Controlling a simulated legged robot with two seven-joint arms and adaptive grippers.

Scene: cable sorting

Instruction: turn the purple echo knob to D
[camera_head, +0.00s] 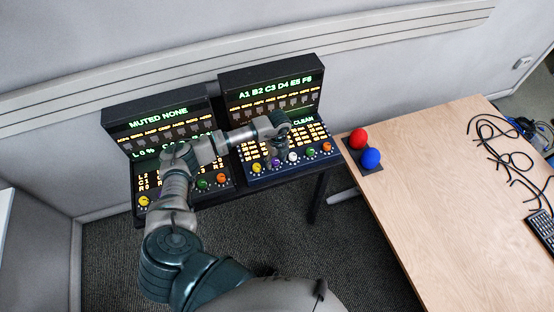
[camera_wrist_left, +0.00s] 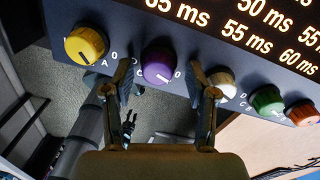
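The purple knob (camera_wrist_left: 158,65) is on the dark front panel, with a pale pointer mark low on its face. Lettering beside it is too small to read surely. My left gripper (camera_wrist_left: 158,73) is open, with one finger on each side of the purple knob and visible gaps to it. In the head view the purple knob (camera_head: 276,162) is on the right console (camera_head: 262,180), just below my left gripper (camera_head: 279,147).
A yellow knob (camera_wrist_left: 86,45) is left of the purple one; white (camera_wrist_left: 222,82), green (camera_wrist_left: 267,101) and orange (camera_wrist_left: 302,112) knobs are to its right. A left console (camera_head: 150,112) stands alongside.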

